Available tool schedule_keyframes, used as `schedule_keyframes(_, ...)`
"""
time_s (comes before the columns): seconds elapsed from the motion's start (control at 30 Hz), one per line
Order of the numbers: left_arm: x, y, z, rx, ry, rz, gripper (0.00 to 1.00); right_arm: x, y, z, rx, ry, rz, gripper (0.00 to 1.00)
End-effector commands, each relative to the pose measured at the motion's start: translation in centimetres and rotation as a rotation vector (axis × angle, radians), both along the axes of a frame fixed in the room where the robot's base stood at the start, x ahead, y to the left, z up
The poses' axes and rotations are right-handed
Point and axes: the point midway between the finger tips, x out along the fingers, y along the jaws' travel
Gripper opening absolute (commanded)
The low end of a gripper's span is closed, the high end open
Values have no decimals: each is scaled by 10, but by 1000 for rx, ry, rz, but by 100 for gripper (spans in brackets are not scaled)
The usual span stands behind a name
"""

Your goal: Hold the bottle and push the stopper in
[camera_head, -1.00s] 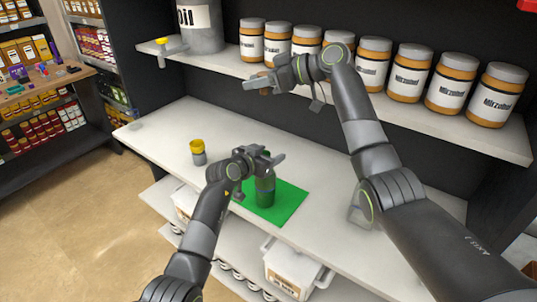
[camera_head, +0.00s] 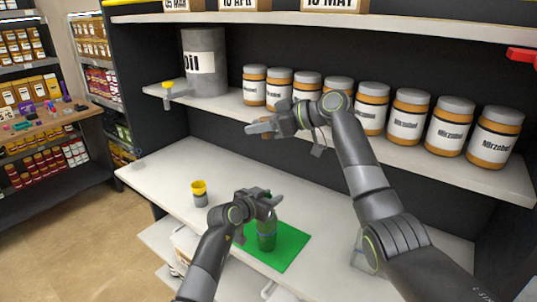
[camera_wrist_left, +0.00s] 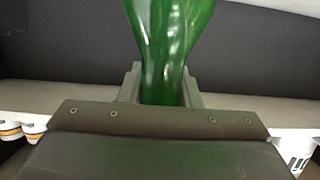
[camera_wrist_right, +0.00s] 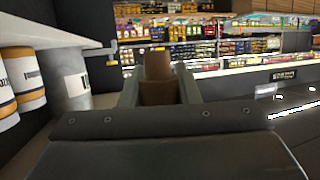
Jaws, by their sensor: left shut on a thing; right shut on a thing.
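The green bottle (camera_head: 266,238) stands on the green mat (camera_head: 291,252) on the white counter. My left gripper (camera_head: 270,199) is shut on the bottle's upper part; the left wrist view shows the green glass (camera_wrist_left: 166,45) between the fingers. My right gripper (camera_head: 262,130) is shut on the brown stopper, raised above and behind the bottle near the shelf edge. The stopper (camera_wrist_right: 158,82) sticks out between the fingers in the right wrist view. The stopper and bottle are well apart. The bottle's mouth is hidden by my left gripper in the head view.
A grey and yellow container (camera_head: 200,193) stands on the counter left of the mat. Several orange jars (camera_head: 408,115) and a grey oil canister (camera_head: 206,65) stand on the shelf (camera_head: 465,170) behind my right gripper.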

Motion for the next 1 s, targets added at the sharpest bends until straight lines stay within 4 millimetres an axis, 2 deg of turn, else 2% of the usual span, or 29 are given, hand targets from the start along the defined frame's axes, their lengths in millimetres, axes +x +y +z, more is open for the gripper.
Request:
schedule_keyframes(0.07,0,0,0,1,1,0,0,0,0,0,0,0,0,8)
schedule_keyframes(0.1,0,0,0,1,1,0,33,0,0,0,0,0,0,8)
schedule_keyframes(0.27,0,0,0,1,1,0,54,0,0,0,0,0,0,8)
schedule_keyframes(0.67,-3,2,1,0,0,0,56,0,0,0,0,0,0,8)
schedule_keyframes(1.0,-31,24,11,1,-2,2,56,0,0,0,0,0,0,8)
